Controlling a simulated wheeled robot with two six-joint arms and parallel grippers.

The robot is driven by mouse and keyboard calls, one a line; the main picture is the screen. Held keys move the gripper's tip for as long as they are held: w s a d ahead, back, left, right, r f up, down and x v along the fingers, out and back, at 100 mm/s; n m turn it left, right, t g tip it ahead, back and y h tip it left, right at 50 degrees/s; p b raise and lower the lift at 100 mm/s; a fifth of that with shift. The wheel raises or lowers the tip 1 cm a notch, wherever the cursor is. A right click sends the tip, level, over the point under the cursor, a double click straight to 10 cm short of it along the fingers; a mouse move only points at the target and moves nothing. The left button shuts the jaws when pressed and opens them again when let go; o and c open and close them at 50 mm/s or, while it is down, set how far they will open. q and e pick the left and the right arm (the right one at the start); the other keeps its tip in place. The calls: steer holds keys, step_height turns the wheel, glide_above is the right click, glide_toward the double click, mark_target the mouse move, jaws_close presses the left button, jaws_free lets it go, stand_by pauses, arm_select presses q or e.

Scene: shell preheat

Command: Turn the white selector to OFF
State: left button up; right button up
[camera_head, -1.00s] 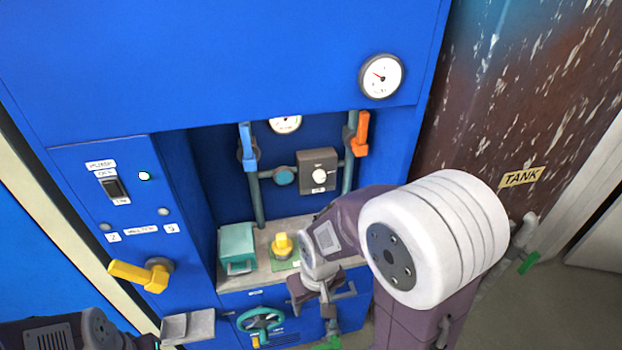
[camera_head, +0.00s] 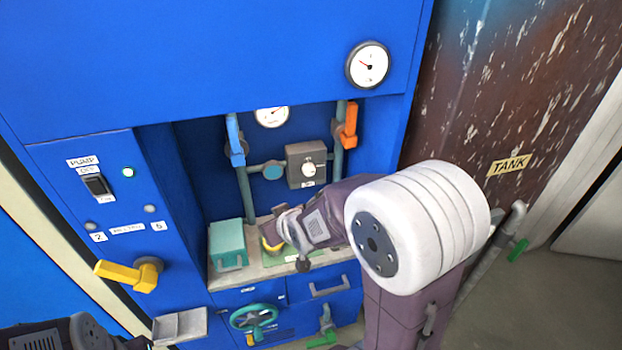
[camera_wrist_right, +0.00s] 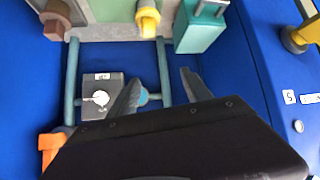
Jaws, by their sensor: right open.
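The white selector (camera_head: 309,170) is a round white knob on a grey box (camera_head: 297,152) in the blue alcove. It also shows in the right wrist view (camera_wrist_right: 101,98), where the scene appears upside down. My right gripper (camera_head: 272,224) is in front of the alcove shelf, below and left of the selector in the head view. Its fingers (camera_wrist_right: 158,92) are spread and empty, apart from the selector.
A blue lever (camera_head: 235,138) and an orange lever (camera_head: 350,125) flank the box on vertical pipes. A teal box (camera_head: 227,241) and a partly hidden yellow knob (camera_head: 271,245) stand on the shelf. A yellow handle (camera_head: 128,272) sticks out at left; a teal handwheel (camera_head: 254,317) is below.

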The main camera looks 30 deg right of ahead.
steer(key=w+d+r+t+h+b, duration=0.2)
steer(key=w+d+t+b, duration=0.35)
steer(key=w+b, duration=0.2)
steer(key=m+t+h+b, duration=0.2)
steer(key=h+b, duration=0.1)
steer(key=b, duration=0.7)
glide_toward(310, 172)
steer(key=x, duration=0.8)
jaws_close()
